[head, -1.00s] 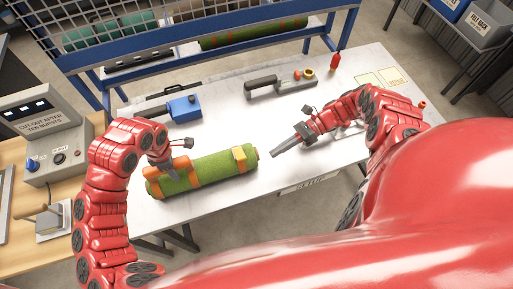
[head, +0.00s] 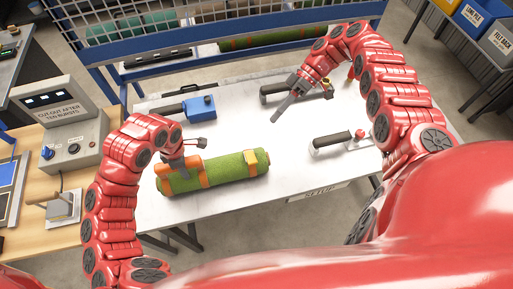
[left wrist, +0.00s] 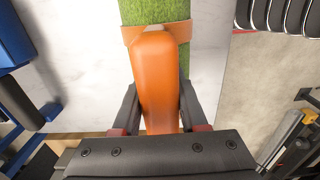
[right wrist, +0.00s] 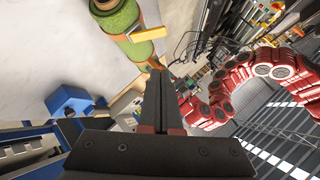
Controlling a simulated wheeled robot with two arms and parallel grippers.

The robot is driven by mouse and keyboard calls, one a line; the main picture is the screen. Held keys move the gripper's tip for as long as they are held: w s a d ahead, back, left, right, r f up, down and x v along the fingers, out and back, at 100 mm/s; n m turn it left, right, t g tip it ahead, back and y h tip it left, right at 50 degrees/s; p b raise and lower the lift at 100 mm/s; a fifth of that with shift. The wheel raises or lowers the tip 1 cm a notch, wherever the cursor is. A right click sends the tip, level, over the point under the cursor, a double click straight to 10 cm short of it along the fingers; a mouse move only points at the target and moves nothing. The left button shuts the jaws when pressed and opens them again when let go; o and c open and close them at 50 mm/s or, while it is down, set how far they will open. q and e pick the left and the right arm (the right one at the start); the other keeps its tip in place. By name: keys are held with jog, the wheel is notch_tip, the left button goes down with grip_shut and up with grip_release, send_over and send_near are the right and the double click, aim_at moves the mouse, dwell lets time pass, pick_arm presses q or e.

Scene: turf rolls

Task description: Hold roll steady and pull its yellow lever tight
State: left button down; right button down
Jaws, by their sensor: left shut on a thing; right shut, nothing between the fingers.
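The green turf roll (head: 215,172) lies on the white table with orange straps around it. My left gripper (head: 174,166) is at the roll's left part, shut on the orange handle (left wrist: 156,75), which the left wrist view shows between its fingers. The yellow lever (right wrist: 148,34) shows on the roll in the right wrist view, sticking out across the roll near one end. My right gripper (head: 277,116) is shut and empty, above the table behind and to the right of the roll, apart from the lever.
A blue tool (head: 198,106) with a black handle lies behind the roll. A black-handled tool (head: 335,141) lies to the right, with another (head: 285,90) farther back. A control box (head: 62,125) stands at left. A blue rack (head: 230,65) runs behind the table.

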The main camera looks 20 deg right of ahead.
jog(key=n, duration=0.3)
send_over(251, 157)
jog(key=w+d, duration=0.2)
jog(key=w, duration=0.1)
notch_tip(251, 157, down, 5)
jog(key=shift+s+a+f, duration=0.1)
jog(key=shift+s+f, duration=0.8)
jog(key=shift+f, duration=0.05)
jog(key=shift+s+f, duration=0.4)
jog(key=shift+f, duration=0.3)
jog(key=shift+s+f, duration=0.45)
jog(key=shift+f, duration=0.05)
jog(key=shift+n, duration=0.3)
